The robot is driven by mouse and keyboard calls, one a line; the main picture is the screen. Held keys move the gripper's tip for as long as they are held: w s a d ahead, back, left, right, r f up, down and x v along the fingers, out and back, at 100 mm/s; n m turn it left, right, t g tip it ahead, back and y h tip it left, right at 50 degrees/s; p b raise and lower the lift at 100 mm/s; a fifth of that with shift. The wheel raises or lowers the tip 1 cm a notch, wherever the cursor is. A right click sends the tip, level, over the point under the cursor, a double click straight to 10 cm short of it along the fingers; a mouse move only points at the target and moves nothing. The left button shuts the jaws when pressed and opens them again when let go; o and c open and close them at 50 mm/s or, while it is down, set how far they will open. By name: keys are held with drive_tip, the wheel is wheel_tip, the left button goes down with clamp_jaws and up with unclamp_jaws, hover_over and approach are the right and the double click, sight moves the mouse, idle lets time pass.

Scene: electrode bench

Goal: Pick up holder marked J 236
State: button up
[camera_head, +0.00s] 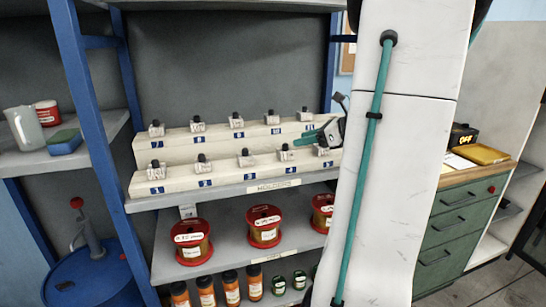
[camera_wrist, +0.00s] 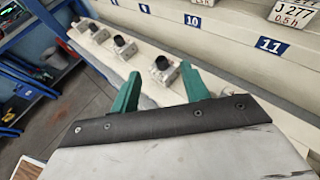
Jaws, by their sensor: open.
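Several small white holders with black knobs stand in two rows on a stepped cream rack, the lower row along the front (camera_head: 205,169) and the upper row behind (camera_head: 199,128). I cannot read J 236 on any of them. In the wrist view, an upper-step holder (camera_wrist: 291,13) above plate 11 reads J 277, 0.5 h. My gripper (camera_head: 305,140) is at the rack's right end, its teal fingers pointing left. In the wrist view my gripper (camera_wrist: 161,72) is open; a lower-row holder (camera_wrist: 164,75) shows between the fingertips, apparently beyond them. Its label is not visible.
Blue number plates (camera_head: 272,131) mark the rack places. Below are red spools (camera_head: 264,226) and several brown jars (camera_head: 231,289). A blue upright (camera_head: 88,100) stands left of the rack. A green drawer cabinet (camera_head: 462,222) is at right. My white arm hides part of the shelf.

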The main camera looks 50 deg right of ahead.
sight(285, 144)
drive_tip(key=shift+w+d+f, duration=0.15)
drive_tip(key=shift+w, duration=0.1)
drive_tip(key=x, duration=0.7)
drive_tip(key=shift+s+f, duration=0.15)
drive_tip(key=shift+f, duration=0.15)
drive_tip(key=shift+a, duration=0.25)
clamp_jaws()
